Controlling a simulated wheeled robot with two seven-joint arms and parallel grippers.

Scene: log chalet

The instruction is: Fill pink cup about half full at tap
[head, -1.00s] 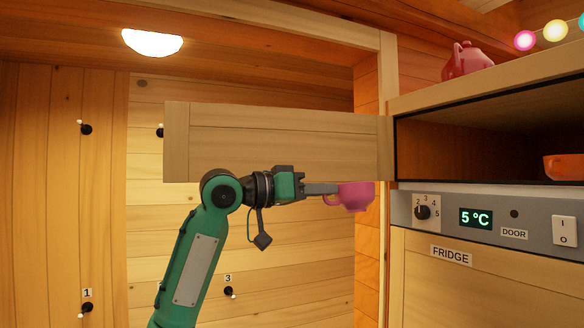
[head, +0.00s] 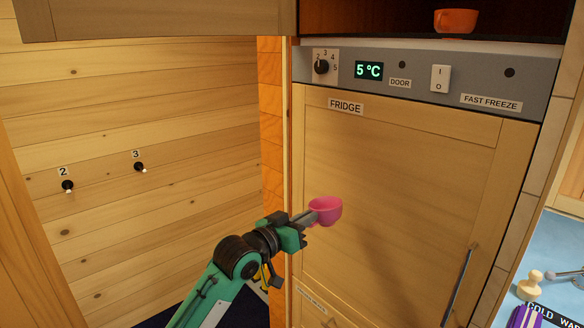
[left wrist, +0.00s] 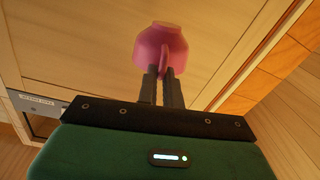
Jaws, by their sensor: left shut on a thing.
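The pink cup (head: 325,210) is held by my left gripper (head: 308,219) in front of the fridge door. In the head view the cup looks about upright, with its opening upward. In the left wrist view the cup (left wrist: 160,50) sits at the fingertips of the left gripper (left wrist: 161,75), which is shut on its handle. The inside of the cup is too small to tell what it holds. My right gripper is not in view.
The closed fridge door (head: 400,190) is close behind the cup, with a long handle (head: 458,287). An orange cup (head: 456,21) stands in the open cupboard above. The blue counter (head: 565,240) at right carries a wooden knob-like thing (head: 530,285) and a purple striped object (head: 524,317).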

